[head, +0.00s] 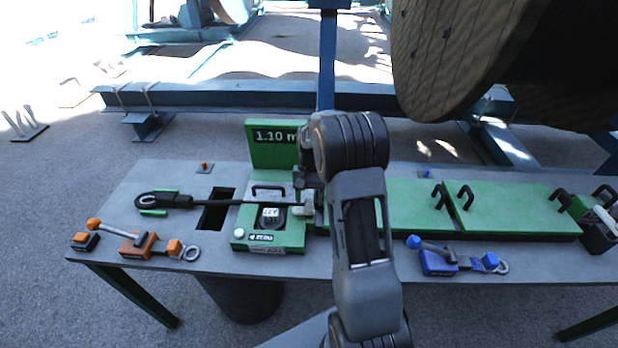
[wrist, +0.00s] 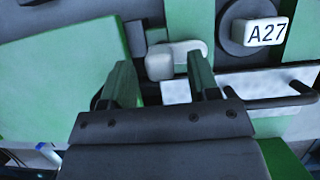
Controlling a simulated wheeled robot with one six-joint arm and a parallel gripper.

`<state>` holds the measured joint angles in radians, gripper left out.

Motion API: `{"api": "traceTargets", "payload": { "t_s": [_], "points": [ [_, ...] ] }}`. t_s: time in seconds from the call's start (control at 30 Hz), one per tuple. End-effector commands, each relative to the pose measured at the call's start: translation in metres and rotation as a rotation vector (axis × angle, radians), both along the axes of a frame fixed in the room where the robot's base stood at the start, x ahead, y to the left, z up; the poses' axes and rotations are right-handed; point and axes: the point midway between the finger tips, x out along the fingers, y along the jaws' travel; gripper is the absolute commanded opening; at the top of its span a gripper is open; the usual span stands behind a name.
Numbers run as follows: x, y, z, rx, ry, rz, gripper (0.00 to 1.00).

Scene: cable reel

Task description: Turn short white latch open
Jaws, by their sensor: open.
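The short white latch (wrist: 172,58) shows in the wrist view as a pale rounded bar with a thicker block at its left end. It lies over a green and grey surface. My gripper (wrist: 159,68) is open, with one green-faced finger on each side of the latch's thicker end in the picture. I cannot tell whether either finger touches it. In the head view my gripper (head: 305,192) is low over the right side of the green unit (head: 283,236), and a pale part of the latch (head: 309,202) shows beside it. My arm hides part of that area.
A white block marked A27 (wrist: 259,31) sits on a round grey knob, near a black handle (wrist: 268,102). An orange tool (head: 138,243) and a blue tool (head: 440,262) lie in front. Green lids (head: 515,205) are right.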

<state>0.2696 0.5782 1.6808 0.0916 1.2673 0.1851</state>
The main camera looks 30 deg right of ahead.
Motion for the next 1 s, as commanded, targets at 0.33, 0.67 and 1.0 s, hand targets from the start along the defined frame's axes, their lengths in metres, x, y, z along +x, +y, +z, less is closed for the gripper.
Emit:
{"api": "traceTargets", "payload": {
  "t_s": [0.33,0.67,1.0],
  "points": [
    [0.024,-0.013,0.065,-0.002,-0.006,0.000,0.55],
    [0.040,-0.021,0.107,-0.001,-0.003,0.001,0.55],
    [0.042,-0.022,0.115,0.000,-0.001,0.001,0.55]
  ]
}}
